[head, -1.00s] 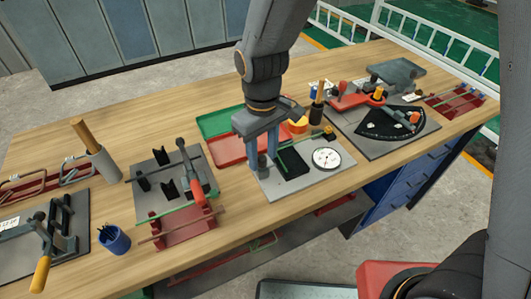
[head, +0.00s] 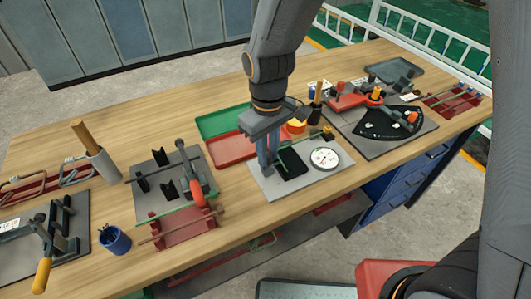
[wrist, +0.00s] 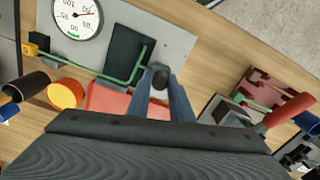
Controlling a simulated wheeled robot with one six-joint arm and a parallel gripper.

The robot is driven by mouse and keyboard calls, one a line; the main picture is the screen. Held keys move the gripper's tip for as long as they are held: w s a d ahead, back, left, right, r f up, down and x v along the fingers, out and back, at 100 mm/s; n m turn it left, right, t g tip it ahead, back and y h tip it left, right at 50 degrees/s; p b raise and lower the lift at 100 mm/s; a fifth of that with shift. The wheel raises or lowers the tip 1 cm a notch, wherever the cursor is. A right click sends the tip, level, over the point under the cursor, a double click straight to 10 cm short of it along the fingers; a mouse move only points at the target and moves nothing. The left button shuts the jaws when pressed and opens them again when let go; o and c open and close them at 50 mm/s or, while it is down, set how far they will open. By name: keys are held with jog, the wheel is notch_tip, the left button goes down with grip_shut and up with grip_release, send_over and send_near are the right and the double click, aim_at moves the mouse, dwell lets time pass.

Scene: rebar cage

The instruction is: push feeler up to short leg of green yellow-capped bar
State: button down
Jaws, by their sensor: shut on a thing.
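The green bar lies bent on a grey gauge plate (head: 262,186), beside a black block (head: 292,162). In the wrist view the green bar (wrist: 97,73) has a yellow cap (wrist: 29,49) at its left end, and its short leg (wrist: 139,66) turns up at the right along the black block (wrist: 122,48). My gripper (head: 268,166) is low over the plate, left of the block. In the wrist view my gripper (wrist: 162,84) is shut on a small dark knob, apparently the feeler (wrist: 160,77), just right of the short leg. I cannot tell whether they touch.
A white dial (head: 325,157) sits on the plate right of the block. Red (head: 231,149) and green (head: 218,121) trays lie behind my gripper. A bending jig with a red handle (head: 197,193) stands left. An orange-topped cup (head: 295,126) stands behind the plate.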

jog(key=c, duration=1.6)
grip_release()
jog(key=shift+a, duration=0.1)
jog(key=shift+r+b, duration=0.8)
jog(key=shift+r, duration=3.15)
jog(key=s+d+f+m, duration=0.1)
jog(key=d+m, duration=0.2)
jog(key=d, duration=0.4)
jog(key=s+d+f+m+t, duration=0.1)
jog(key=d+m, duration=0.2)
jog(key=d, duration=0.5)
jog(key=s+d+f+m, duration=0.1)
jog(key=d+m, duration=0.2)
jog(key=d, duration=0.5)
jog(key=shift+d+f, duration=0.15)
jog(key=shift+f, duration=0.1)
